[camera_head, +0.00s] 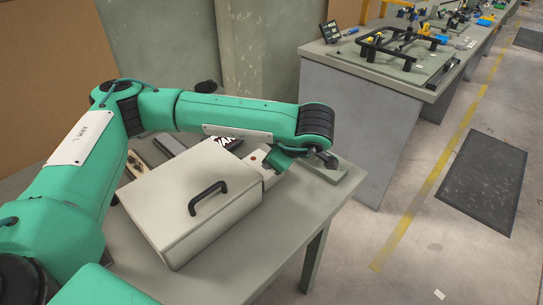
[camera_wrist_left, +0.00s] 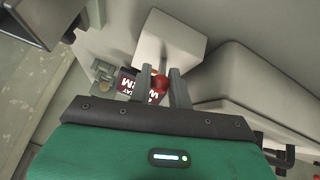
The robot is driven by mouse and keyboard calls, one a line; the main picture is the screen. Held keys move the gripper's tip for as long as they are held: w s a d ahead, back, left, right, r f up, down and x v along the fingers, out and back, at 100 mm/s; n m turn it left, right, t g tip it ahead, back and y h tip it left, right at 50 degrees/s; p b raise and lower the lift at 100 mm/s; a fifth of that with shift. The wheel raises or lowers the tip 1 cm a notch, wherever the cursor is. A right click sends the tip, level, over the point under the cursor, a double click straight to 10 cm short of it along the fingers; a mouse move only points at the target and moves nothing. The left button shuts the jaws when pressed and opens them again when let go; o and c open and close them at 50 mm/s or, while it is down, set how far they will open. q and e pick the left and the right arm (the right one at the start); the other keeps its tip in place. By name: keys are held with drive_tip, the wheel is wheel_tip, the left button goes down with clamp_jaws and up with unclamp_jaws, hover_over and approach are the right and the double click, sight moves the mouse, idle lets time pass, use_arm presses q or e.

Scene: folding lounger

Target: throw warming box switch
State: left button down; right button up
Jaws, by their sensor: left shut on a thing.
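The warming box (camera_head: 190,200) is a pale box with a dark handle (camera_head: 208,198) on its lid, standing on the near table. A small pale switch housing (camera_head: 268,172) sits at its right side; it also shows in the left wrist view (camera_wrist_left: 172,38). My left arm reaches over the box. My left gripper (camera_wrist_left: 162,74) is shut on the red switch knob (camera_wrist_left: 160,84), which shows between its two dark fingers. In the head view the fingers are mostly hidden by the wrist. My right gripper is in neither view.
A dark red label with white letters (camera_wrist_left: 128,86) lies beside the fingers. The near table (camera_head: 240,262) has bare room in front of the box. A second bench (camera_head: 345,75) with a black frame (camera_head: 400,52) stands behind at the right. The floor between is clear.

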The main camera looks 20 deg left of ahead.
use_arm(q)
drive_tip(key=c, duration=1.3)
unclamp_jaws()
drive_tip(key=shift+d, duration=0.1)
drive_tip(key=shift+c, duration=0.2)
